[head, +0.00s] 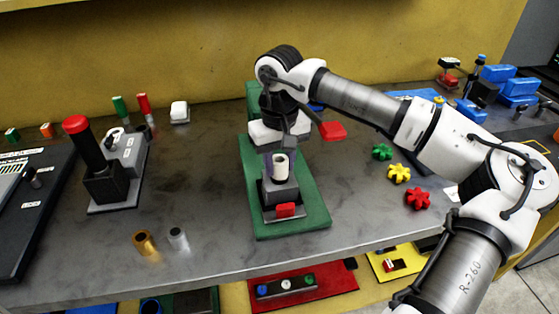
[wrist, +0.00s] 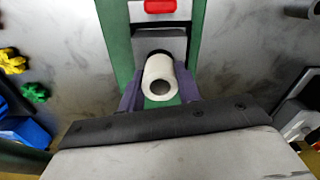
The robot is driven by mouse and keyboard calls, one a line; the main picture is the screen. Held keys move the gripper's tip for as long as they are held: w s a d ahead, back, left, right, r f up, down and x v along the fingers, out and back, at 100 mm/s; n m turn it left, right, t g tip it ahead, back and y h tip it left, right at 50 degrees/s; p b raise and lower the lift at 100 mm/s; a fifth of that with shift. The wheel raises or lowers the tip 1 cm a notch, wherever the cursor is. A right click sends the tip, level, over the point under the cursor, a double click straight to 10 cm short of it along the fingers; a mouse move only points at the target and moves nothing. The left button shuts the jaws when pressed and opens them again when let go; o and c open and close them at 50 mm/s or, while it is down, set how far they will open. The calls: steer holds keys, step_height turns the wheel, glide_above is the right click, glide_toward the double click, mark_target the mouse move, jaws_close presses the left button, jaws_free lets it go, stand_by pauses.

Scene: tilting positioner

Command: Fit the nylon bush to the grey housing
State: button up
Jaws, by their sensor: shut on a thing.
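The nylon bush (head: 281,167) is a white hollow cylinder, held upright between the purple fingers of my gripper (head: 276,163). In the wrist view the bush (wrist: 160,78) shows its open end, with a finger on each side of it. The grey housing (head: 281,191) is a dark grey block on a fixture with a red front piece (head: 285,209). In the wrist view the housing (wrist: 160,42) lies just beyond the bush. The bush's lower end is at the top of the housing in the head view; I cannot tell whether it has entered or is only above.
The fixture stands on a green mat (head: 310,215). A brass bush (head: 143,241) and a steel bush (head: 178,238) stand at front left. A red-knobbed lever unit (head: 100,165) is at left. Green, yellow and red (head: 418,199) star knobs lie at right. Bench between is clear.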

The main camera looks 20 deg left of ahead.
mark_target(279, 160)
steer(key=shift+f+b, duration=0.7)
steer(key=shift+f, duration=0.25)
steer(key=o, duration=1.1)
step_height(279, 160, up, 14)
steer(key=shift+f+b, duration=0.1)
steer(key=shift+b, duration=0.6)
steer(key=shift+s, duration=0.1)
